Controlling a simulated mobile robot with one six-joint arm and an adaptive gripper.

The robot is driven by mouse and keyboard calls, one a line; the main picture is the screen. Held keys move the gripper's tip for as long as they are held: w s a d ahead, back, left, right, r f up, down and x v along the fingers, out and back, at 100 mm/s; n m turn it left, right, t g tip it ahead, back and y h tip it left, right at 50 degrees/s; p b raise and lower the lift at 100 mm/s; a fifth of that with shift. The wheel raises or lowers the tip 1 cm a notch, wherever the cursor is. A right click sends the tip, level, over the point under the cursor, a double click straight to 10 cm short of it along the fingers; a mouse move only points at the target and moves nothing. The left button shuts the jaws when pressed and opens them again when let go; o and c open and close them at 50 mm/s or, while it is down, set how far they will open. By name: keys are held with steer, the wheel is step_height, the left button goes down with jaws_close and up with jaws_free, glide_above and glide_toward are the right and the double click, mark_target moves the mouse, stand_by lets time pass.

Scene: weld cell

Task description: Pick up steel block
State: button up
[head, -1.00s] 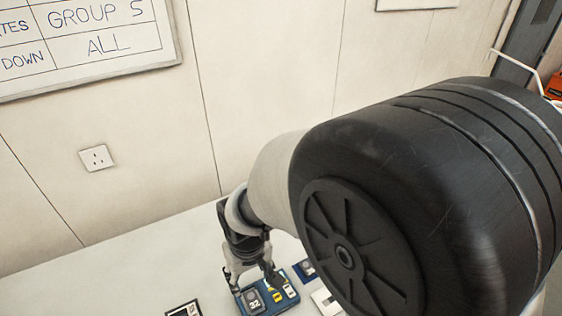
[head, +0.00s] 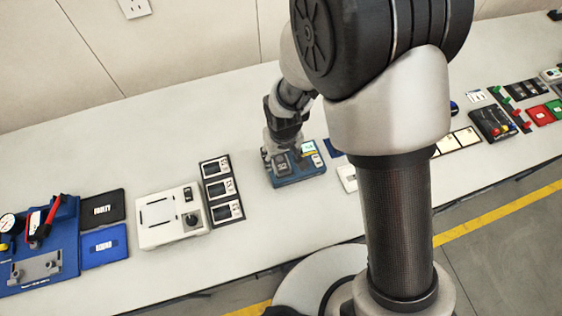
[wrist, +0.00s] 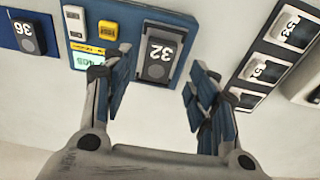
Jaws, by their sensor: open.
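A dark grey block marked 32 (wrist: 160,52) sits in a dark recess on a blue device (wrist: 178,17); no marking I can read names it as steel. In the head view the same block (head: 281,164) is at the left end of the device (head: 298,180). My gripper (wrist: 158,72) is open, one finger on each side of this block in the wrist view, with nothing held. In the head view my gripper (head: 279,150) is right over the device. Whether the fingers touch the block cannot be told.
A rack (head: 212,164) of several numbered blocks stands left of the device, then a white unit with a knob (head: 171,218). My arm hides part of the bench.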

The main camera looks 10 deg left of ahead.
mark_target(281, 162)
steer(key=f, duration=0.3)
steer(key=shift+w+a+f+b, duration=0.1)
steer(key=shift+w+f+b, duration=0.1)
steer(key=shift+w+b, duration=0.1)
jaws_close()
stand_by(0.4)
